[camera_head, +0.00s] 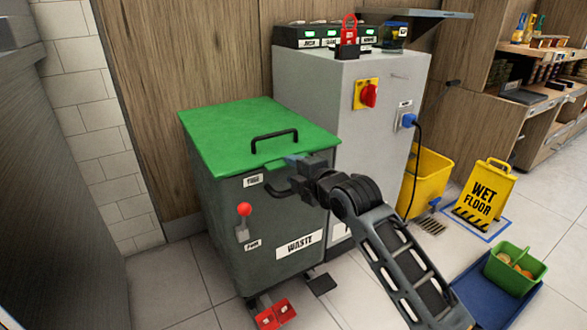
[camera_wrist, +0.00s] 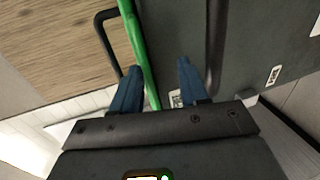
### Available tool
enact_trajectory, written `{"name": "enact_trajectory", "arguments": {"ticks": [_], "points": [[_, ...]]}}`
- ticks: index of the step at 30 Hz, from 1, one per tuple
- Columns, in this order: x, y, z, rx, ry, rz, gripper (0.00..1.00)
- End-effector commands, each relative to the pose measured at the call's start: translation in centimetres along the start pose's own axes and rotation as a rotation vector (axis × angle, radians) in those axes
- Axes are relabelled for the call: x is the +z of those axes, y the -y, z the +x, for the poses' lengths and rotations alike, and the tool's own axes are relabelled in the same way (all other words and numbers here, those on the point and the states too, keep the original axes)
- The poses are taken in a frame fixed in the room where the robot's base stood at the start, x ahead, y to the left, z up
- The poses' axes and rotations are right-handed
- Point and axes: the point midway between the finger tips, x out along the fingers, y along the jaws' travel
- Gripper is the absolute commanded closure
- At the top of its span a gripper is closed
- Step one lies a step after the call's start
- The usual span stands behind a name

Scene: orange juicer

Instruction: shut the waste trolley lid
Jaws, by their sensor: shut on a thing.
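The waste trolley (camera_head: 240,225) is a dark grey bin with a "WASTE" label on its front. Its green lid (camera_head: 225,125) lies flat across the top, with no gap that I can see, and has a black handle (camera_head: 273,137). My gripper (camera_head: 290,162) is at the lid's front edge, beside a small green lip. In the wrist view my blue fingers (camera_wrist: 158,78) straddle the green lid edge (camera_wrist: 132,30), one on the lid's top side and one on the trolley's side. My gripper is shut on the lid edge; the exact contact is partly hidden.
A grey cabinet (camera_head: 335,95) with a red switch stands right of the trolley. A dark bar (camera_wrist: 214,45) runs along the trolley front close to my fingers. A yellow wet-floor sign (camera_head: 484,195) and green basket (camera_head: 514,270) stand at right.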

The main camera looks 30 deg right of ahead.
Motion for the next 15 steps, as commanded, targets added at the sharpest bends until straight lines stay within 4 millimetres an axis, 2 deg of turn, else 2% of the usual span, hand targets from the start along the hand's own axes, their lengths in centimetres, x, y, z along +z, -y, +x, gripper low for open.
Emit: {"name": "enact_trajectory", "arguments": {"ticks": [9,15], "points": [[0.0,0.0,-4.5,-0.001,0.002,0.007,0.65],[0.0,0.0,-6.5,0.001,0.001,0.005,0.65]]}}
